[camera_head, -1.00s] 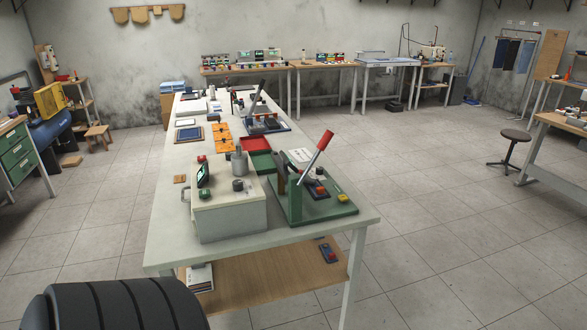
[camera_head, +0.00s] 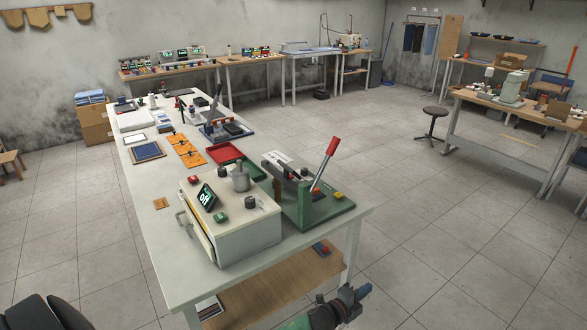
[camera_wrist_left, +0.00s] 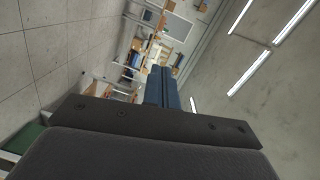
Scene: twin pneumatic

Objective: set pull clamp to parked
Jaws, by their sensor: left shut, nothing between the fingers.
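A green clamp fixture (camera_head: 300,197) stands at the near right end of the long bench. Its lever has a red handle (camera_head: 332,147) that points up and leans right. A second lever fixture (camera_head: 224,131) with a dark handle and blue base stands farther back; no readable label tells which is the pull clamp.
A cream control box (camera_head: 231,220) with a lit display stands left of the green fixture. A red tray (camera_head: 224,153), orange plates (camera_head: 186,149) and a blue-framed panel (camera_head: 148,152) lie behind it. The bench's near left top is bare.

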